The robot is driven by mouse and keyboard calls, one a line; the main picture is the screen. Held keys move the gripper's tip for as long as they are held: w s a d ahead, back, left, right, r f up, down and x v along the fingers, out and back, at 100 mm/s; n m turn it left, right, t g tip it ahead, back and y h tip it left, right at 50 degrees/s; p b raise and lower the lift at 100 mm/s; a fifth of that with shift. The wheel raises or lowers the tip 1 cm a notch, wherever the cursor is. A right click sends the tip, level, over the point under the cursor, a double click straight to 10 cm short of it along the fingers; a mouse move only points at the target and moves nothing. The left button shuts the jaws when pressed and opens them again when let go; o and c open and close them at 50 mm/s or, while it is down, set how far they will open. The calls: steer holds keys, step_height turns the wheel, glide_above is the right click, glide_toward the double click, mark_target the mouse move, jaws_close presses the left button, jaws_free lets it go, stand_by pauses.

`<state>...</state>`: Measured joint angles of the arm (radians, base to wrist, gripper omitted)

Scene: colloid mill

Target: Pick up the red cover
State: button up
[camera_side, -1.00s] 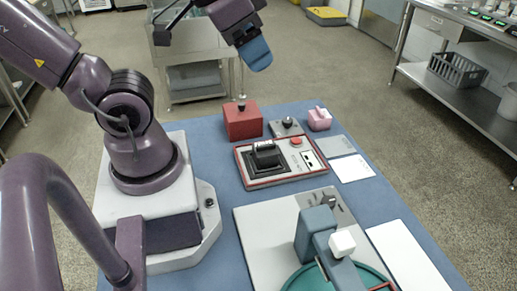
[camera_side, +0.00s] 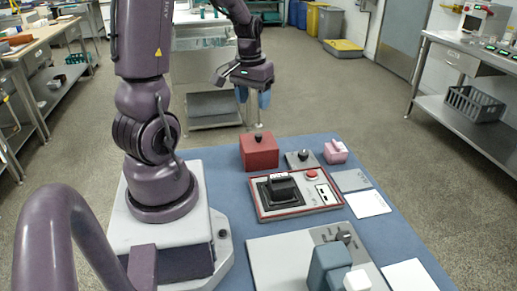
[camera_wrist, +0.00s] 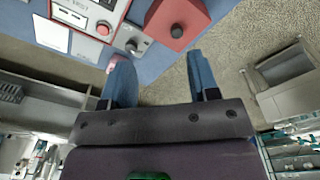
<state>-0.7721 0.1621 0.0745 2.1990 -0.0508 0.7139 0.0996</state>
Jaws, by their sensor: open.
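The red cover (camera_side: 259,155) is a box shape with a black knob on top. It sits at the far end of the blue table, and its knob side shows at the top of the wrist view (camera_wrist: 178,22). My gripper (camera_side: 253,98) is open and empty, fingers pointing down, above the red cover and apart from it in the side view. In the wrist view the two blue fingers (camera_wrist: 158,63) are spread, with the cover beyond their tips, upper right of centre. Nothing is between the fingers.
A red-edged control panel (camera_side: 298,193) with a black switch and red button stands in front of the cover. A small grey knob box (camera_side: 300,160) and a pink block (camera_side: 335,152) are right of it. Pale plates (camera_side: 368,204) lie along the right edge.

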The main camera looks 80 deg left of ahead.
glide_toward(258, 135)
step_height(258, 135, down, 4)
steer(key=shift+r+t+y, duration=0.1)
steer(key=shift+t+y, duration=0.2)
steer(key=shift+y, duration=0.1)
steer(key=shift+w+a+f, duration=0.1)
steer(key=shift+w+f, duration=0.05)
steer(key=shift+f, duration=1.25)
steer(key=shift+w+a+f, duration=0.1)
steer(key=shift+w+f, duration=0.05)
steer(key=shift+f, duration=1.3)
jaws_close()
